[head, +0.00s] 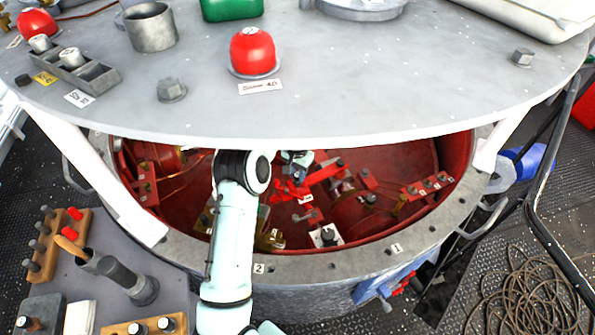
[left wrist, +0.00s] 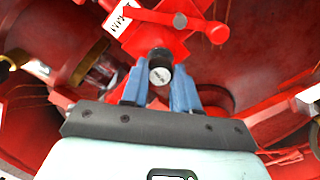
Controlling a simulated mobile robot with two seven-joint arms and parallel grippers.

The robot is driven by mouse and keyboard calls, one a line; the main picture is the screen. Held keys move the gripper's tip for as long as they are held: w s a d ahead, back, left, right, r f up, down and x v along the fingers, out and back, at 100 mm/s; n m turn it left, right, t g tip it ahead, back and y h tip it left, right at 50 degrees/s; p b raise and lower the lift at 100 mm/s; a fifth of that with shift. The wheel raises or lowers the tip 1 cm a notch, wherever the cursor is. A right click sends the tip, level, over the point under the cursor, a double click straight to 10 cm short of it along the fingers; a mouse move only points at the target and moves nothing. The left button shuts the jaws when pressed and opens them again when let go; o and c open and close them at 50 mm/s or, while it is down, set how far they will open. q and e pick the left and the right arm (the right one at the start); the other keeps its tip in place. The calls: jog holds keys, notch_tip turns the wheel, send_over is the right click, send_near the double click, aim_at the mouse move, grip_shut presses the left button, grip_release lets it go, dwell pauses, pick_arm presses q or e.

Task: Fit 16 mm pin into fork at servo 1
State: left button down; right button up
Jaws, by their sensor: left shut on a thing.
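My left arm reaches under the round grey plate into the red well. In the left wrist view the two blue fingers of my left gripper (left wrist: 157,92) are closed about a dark pin (left wrist: 160,75) with a pale, marked round end. The lettering is too small to read. Just beyond the pin is a red bracket (left wrist: 150,38) with a white label and a red crossbar. The pin overlaps it in the picture; I cannot tell whether it sits in a fork. In the head view the gripper (head: 296,178) is small and partly hidden. My right gripper is not in view.
The grey plate (head: 330,85) overhangs the well, whose grey rim (head: 365,262) bears number labels. A white post (head: 120,195) stands at the left. Red brackets (head: 425,186) and brass parts crowd the well. A bench at lower left holds a wooden pin rack (head: 50,250).

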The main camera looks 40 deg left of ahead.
pick_arm(q)
jog(key=shift+f, duration=0.75)
dwell(0.6)
jog(key=c, duration=0.8)
grip_release()
notch_tip(320, 180, up, 8)
jog(key=shift+f, duration=0.25)
